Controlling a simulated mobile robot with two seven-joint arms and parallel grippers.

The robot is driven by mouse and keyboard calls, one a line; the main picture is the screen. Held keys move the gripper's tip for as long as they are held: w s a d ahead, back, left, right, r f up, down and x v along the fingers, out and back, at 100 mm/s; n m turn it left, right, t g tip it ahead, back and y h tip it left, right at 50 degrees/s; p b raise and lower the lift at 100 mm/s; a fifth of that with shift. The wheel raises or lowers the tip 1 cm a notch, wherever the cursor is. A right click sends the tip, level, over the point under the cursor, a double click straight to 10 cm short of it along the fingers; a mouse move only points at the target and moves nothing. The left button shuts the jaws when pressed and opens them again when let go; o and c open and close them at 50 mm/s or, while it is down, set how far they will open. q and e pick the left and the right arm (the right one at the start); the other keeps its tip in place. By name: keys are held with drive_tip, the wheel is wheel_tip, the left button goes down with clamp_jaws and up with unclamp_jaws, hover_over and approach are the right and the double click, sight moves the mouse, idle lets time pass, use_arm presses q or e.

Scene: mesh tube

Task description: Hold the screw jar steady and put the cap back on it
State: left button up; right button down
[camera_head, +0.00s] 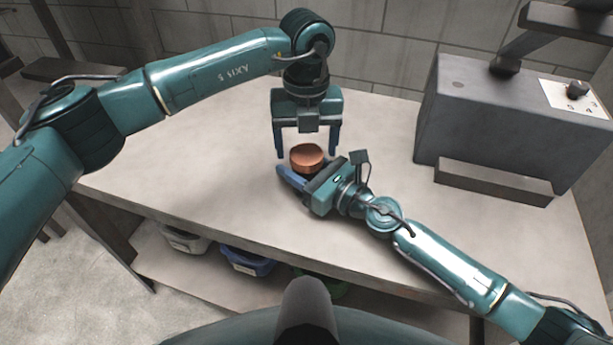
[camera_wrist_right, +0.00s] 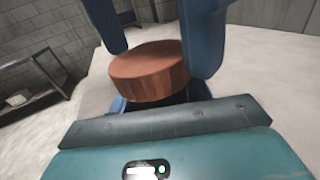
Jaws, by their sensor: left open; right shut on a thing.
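The copper-coloured ribbed cap (camera_head: 307,156) is round and looks level, and it also shows in the right wrist view (camera_wrist_right: 150,72). It sits above my right gripper's fingers. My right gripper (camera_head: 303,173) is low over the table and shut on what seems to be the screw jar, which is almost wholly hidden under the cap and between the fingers. I cannot tell whether the cap is threaded on. My left gripper (camera_head: 307,150) points straight down from above, open, with one blue finger on each side of the cap; finger contact is not clear.
The grey worktable (camera_head: 215,160) is bare around the grippers. A large grey machine (camera_head: 490,125) with a control panel stands at the right, with a dark ledge (camera_head: 495,182) in front. Bins, including a blue one (camera_head: 247,262), sit on the shelf below. A block wall is behind.

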use_arm(q)
drive_tip(key=shift+f, duration=0.6)
drive_tip(key=shift+c, duration=0.5)
drive_tip(key=c, duration=0.9)
drive_tip(key=shift+m, duration=1.7)
drive_tip(key=o, duration=1.1)
